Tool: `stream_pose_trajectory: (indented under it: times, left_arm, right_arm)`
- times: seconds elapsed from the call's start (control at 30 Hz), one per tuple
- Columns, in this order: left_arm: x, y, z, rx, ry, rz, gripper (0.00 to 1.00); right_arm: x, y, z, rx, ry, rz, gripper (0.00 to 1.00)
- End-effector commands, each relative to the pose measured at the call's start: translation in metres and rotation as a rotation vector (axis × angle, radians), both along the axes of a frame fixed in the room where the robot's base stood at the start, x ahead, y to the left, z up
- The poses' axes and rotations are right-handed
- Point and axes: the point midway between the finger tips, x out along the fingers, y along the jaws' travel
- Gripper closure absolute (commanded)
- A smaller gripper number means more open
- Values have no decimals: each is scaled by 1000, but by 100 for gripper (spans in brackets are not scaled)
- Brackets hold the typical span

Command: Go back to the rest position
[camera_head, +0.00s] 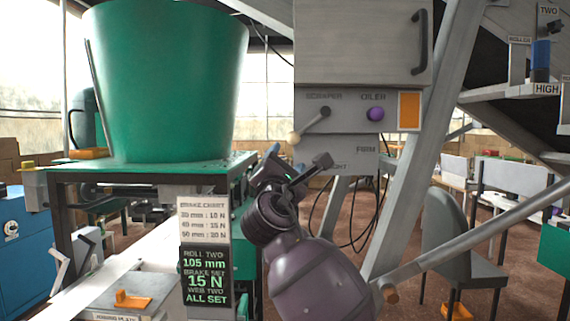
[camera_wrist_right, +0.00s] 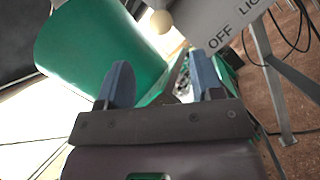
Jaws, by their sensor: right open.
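My right gripper (camera_head: 297,168) is raised in front of the grey control panel (camera_head: 345,115), in the lower middle of the head view. Its two fingers stand apart with nothing between them; the right wrist view shows the open jaws (camera_wrist_right: 163,82) too. The scraper lever (camera_head: 312,123) on the panel ends in a pale round knob (camera_head: 294,138), just above the gripper. The knob also shows in the right wrist view (camera_wrist_right: 161,21), beyond the fingertips and apart from them. My left gripper is out of view.
A big green tub (camera_head: 165,80) stands on a green-framed table (camera_head: 120,172) at left. A sign (camera_head: 205,262) reads "ALL SET". The panel has a purple knob (camera_head: 375,114) and an orange plate (camera_head: 409,110). A diagonal grey beam (camera_head: 425,150) and a chair (camera_head: 455,250) are at right.

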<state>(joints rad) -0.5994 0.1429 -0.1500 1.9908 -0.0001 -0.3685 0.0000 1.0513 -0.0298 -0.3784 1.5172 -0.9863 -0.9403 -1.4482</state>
Motion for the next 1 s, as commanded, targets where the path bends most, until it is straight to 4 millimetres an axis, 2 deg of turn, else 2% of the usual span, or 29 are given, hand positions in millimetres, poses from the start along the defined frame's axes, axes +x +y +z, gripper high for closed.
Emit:
stream_pose_trajectory:
  times: [0.23,0.43,0.53,0.6,0.67,0.77,0.87,1.0]
  left_arm:
    - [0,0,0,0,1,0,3]
    - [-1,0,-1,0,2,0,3]
    - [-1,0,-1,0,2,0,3]
    - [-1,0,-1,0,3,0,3]
    - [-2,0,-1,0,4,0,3]
    - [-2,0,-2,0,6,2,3]
    - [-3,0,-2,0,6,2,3]
    - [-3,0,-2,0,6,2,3]
  right_arm:
    - [0,5,1,129,-24,95,40]
    - [-9,23,12,416,-38,380,40]
    - [-15,27,19,556,-34,514,40]
    - [-17,25,16,654,-20,596,40]
    - [-16,22,8,746,2,660,40]
    - [-15,11,-15,912,50,759,40]
    - [-13,-5,-45,1080,102,830,40]
    - [-13,-33,-97,1316,176,893,40]
